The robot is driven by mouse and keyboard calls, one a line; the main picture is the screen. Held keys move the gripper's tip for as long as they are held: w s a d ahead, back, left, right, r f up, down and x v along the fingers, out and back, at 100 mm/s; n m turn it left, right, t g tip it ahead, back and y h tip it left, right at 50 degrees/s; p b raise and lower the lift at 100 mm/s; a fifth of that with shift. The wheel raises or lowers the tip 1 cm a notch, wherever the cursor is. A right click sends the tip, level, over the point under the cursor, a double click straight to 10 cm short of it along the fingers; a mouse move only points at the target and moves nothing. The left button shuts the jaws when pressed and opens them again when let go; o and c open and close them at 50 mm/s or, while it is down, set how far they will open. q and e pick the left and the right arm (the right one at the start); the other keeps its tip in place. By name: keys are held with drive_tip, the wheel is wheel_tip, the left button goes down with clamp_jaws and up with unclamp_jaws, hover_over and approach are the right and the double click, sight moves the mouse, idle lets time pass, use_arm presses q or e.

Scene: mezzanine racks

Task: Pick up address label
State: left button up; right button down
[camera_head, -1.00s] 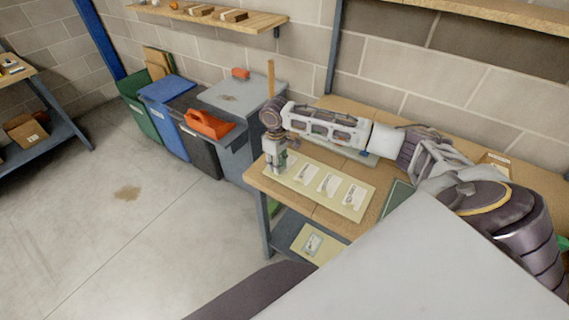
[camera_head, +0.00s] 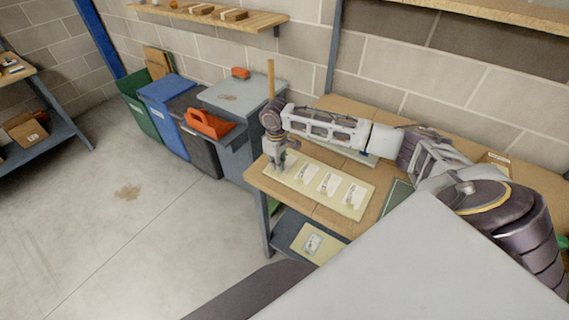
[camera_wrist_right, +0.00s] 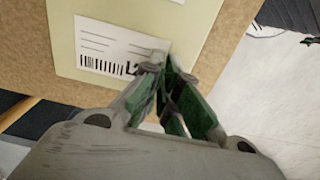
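A pale cream sheet (camera_head: 312,195) lies on the wooden bench and bears a row of white address labels; three show clear of my gripper, one being the middle label (camera_head: 328,183). My right gripper (camera_head: 277,168) points down over the sheet's left end. In the right wrist view, a white label with a barcode (camera_wrist_right: 105,48) lies on the sheet (camera_wrist_right: 185,18). The right fingertips (camera_wrist_right: 164,66) come together at the label's right end, which looks slightly lifted, and appear shut on it. The fingers hide that edge. My left gripper is not in view.
The wooden bench (camera_head: 330,217) has a lower shelf holding another pale sheet (camera_head: 313,243). A dark green flat item (camera_head: 397,194) lies right of the labels. The floor at left is clear.

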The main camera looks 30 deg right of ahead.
wheel_tip(320, 180, up, 10)
drive_tip(key=shift+b, duration=0.35)
idle(0.6)
drive_tip(key=shift+r, duration=0.1)
idle(0.3)
